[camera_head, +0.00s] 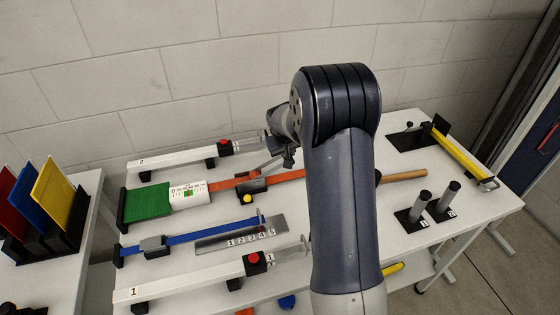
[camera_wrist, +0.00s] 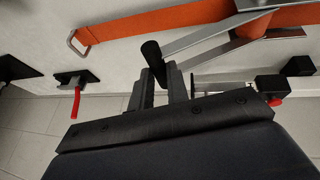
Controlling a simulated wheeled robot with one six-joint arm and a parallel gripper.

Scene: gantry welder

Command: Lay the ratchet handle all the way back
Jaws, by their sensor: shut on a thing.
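The ratchet (camera_head: 251,182) sits on an orange strap (camera_head: 225,184) in the middle of the table. Its metal handle (camera_head: 270,165) rises from it toward the upper right. In the wrist view the handle (camera_wrist: 215,38) shows as pale metal arms meeting a black grip (camera_wrist: 152,55). My gripper (camera_wrist: 158,78) is shut on this black grip, with one finger on each side. In the head view my gripper (camera_head: 288,158) is small and partly hidden by my own arm. The handle stands at an angle to the orange strap (camera_wrist: 150,25), apart from it at the grip end.
White bars with red knobs (camera_head: 225,147) (camera_head: 254,258) run behind and in front. A blue strap (camera_head: 190,237) and numbered scale (camera_head: 240,235) lie nearer. Two dark posts (camera_head: 420,205) (camera_head: 447,195) and a yellow bar (camera_head: 460,155) stand right. My arm hides the table's middle right.

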